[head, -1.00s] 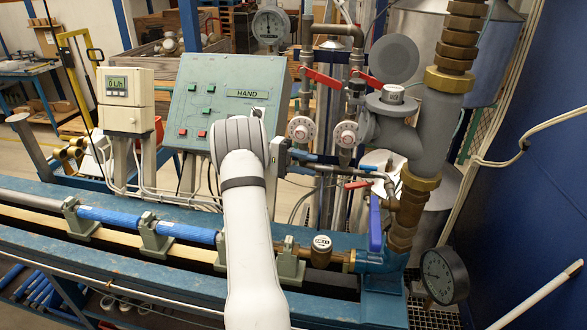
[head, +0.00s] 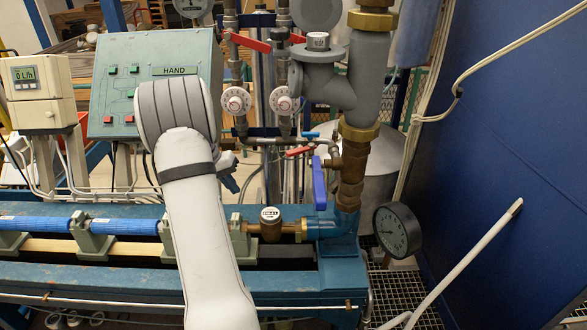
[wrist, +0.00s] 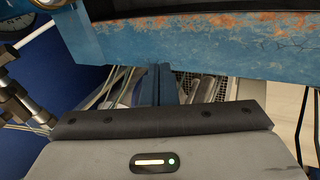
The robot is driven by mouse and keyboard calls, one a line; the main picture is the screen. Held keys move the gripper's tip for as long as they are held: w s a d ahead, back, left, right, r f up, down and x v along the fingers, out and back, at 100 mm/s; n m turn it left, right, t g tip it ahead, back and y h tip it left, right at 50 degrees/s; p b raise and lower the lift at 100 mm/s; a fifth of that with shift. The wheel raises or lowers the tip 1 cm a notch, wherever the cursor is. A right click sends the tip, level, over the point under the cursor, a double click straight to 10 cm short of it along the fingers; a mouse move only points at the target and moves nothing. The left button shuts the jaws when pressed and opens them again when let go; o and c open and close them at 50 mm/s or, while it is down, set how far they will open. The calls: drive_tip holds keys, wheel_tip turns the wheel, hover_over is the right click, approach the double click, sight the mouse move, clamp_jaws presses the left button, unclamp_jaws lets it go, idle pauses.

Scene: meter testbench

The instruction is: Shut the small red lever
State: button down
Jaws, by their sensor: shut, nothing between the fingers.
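The small red lever (head: 300,151) sits on the thin pipework in the head view, just above the upright blue lever (head: 319,183) and left of the brass riser. It lies nearly level, with a slight tilt. My gripper (head: 229,178) shows only partly behind my arm, left of the red lever and apart from it. In the wrist view my fingers (wrist: 166,84) are together at the middle of the dark palm edge, with nothing held. The small red lever cannot be made out in the wrist view.
Two larger red levers (head: 250,42) (head: 298,39) sit higher on the pipes, above two white dials (head: 236,100) (head: 283,100). A pressure gauge (head: 397,230) stands at right. The blue bench (head: 110,277) runs along the front. Floor at right holds a white pole (head: 465,258).

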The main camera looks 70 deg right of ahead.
drive_tip(key=w+a+r+m+t+h+b, duration=0.1)
drive_tip(key=w+r+m+t+h+b, duration=0.2)
drive_tip(key=w+t, duration=0.35)
drive_tip(key=w+a+r+m+t+h+b, duration=0.1)
drive_tip(key=w+a+m+t+h+b, duration=0.15)
drive_tip(key=w+t+b, duration=0.35)
wheel_tip(320, 180, up, 4)
drive_tip(key=d+m+h, duration=0.2)
drive_tip(key=m+h, duration=0.1)
drive_tip(key=m, duration=0.1)
drive_tip(key=m+g+h+b, duration=0.6)
drive_tip(key=m+g+b, duration=0.1)
drive_tip(key=m+g, duration=1)
approach(302, 150)
drive_tip(key=s+a+t, duration=0.1)
drive_tip(key=s+a, duration=0.2)
drive_tip(key=a, duration=0.4)
drive_tip(key=d+p, duration=0.2)
drive_tip(key=d, duration=0.9)
drive_tip(key=shift+s+r, duration=0.35)
drive_tip(key=shift+s, duration=0.05)
